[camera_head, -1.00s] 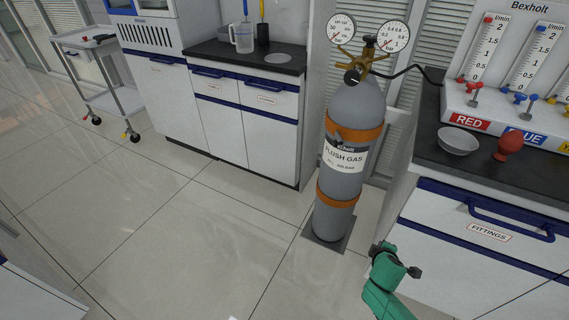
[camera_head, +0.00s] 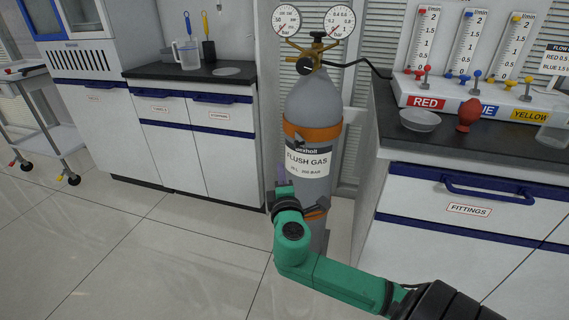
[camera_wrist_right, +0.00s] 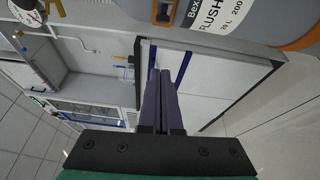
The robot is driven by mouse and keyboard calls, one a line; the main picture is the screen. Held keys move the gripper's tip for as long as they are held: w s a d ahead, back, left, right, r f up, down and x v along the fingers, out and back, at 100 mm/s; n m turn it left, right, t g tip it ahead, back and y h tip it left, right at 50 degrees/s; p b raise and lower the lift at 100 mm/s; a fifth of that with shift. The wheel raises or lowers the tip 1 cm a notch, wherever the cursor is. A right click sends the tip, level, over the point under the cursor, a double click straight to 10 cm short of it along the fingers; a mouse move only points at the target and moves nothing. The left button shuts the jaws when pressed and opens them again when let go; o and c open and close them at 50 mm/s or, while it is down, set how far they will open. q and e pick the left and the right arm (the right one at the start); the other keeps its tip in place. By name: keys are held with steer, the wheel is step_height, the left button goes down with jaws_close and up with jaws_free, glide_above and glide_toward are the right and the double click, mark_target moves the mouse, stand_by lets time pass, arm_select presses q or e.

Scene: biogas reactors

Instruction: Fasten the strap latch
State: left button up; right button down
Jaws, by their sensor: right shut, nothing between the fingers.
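The grey flush gas cylinder (camera_head: 313,100) stands upright with an orange upper strap (camera_head: 318,134) around it. A lower orange strap (camera_head: 318,214) is partly hidden behind my right arm. In the right wrist view the cylinder (camera_wrist_right: 240,15) and an orange strap (camera_wrist_right: 308,38) fill the upper right. My right gripper (camera_head: 281,176) is in front of the cylinder's lower left side, below the upper strap. Its purple fingers (camera_wrist_right: 165,98) are shut and empty. My left gripper is out of view.
Two gauges (camera_head: 314,22) top the cylinder, and a black hose runs right. A low cabinet (camera_head: 190,140) stands left. The floor between is clear.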

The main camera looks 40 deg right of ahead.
arm_select(q)
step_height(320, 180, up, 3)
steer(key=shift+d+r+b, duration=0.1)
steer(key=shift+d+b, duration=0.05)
steer(key=shift+b, duration=0.45)
arm_select(e)
steer(key=w+d, duration=0.6)
steer(key=d, duration=0.2)
steer(key=shift+d, duration=0.3)
steer(key=shift+s+r, duration=0.1)
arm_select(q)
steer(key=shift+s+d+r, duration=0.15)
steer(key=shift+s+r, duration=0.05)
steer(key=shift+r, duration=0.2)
arm_select(e)
steer(key=shift+s+d+n+t+y, duration=0.3)
steer(key=shift+n+t+y, duration=0.15)
steer(key=shift+y, duration=0.25)
